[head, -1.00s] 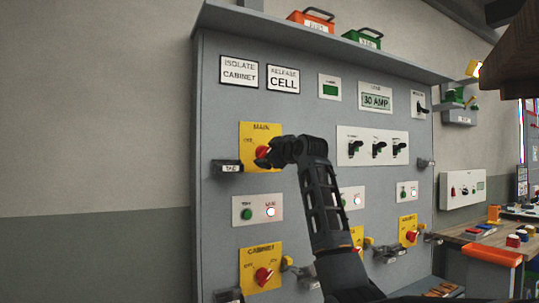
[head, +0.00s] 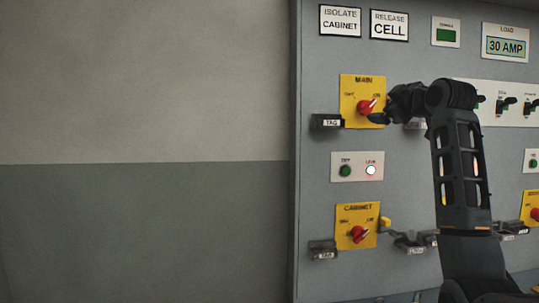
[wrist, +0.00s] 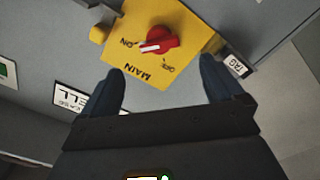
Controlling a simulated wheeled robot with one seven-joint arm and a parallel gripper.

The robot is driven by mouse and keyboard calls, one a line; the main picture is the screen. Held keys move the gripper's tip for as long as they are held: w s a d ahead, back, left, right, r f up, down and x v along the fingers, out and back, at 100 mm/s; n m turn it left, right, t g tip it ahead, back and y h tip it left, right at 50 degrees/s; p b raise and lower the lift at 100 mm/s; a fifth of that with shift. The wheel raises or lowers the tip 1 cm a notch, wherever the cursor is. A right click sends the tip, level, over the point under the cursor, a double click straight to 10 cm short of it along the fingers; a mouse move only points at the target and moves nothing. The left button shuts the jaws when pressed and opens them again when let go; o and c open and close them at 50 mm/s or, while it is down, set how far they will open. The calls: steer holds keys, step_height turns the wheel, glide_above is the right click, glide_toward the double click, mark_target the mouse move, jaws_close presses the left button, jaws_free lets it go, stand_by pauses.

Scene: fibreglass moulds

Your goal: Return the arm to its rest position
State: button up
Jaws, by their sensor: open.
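My arm (head: 459,180) reaches up in front of the grey panel, its wrist bent left toward the yellow MAIN plate. My gripper (wrist: 163,70) is open and empty; its two dark fingers stand apart in the wrist view. The red MAIN knob (wrist: 158,41) lies beyond the fingertips, not between them. Its white mark points toward ON.
Below are a green and a lit white lamp (head: 371,170) and the CABINET plate (head: 357,226) with its red knob. TAG holders (head: 327,122) and brackets jut from the panel. Bare wall (head: 140,90) fills the left side.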

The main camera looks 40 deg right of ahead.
steer(key=w+a+f+m, duration=0.1)
steer(key=w+a+f, duration=0.15)
steer(key=f, duration=0.35)
steer(key=w+a+f, duration=0.1)
steer(key=a+f, duration=0.2)
steer(key=f, duration=0.4)
steer(key=s+a+f+m+y, duration=0.1)
steer(key=s+a+f+y, duration=0.15)
steer(key=a+f, duration=1)
steer(key=s+a+f+m+y, duration=0.1)
steer(key=s+a+f, duration=0.2)
steer(key=a+f, duration=0.9)
steer(key=s+a+f+y, duration=0.2)
steer(key=s+a+f, duration=0.95)
steer(key=s, duration=0.35)
steer(key=s+a+r+y, duration=0.2)
steer(key=s+a, duration=0.2)
steer(key=s, duration=0.6)
steer(key=s+a+r+y, duration=0.1)
steer(key=s+a, duration=0.3)
steer(key=s, duration=0.7)
steer(key=shift+s+r+g+y, duration=0.3)
steer(key=shift+r+y, duration=0.05)
steer(key=shift+r, duration=0.05)
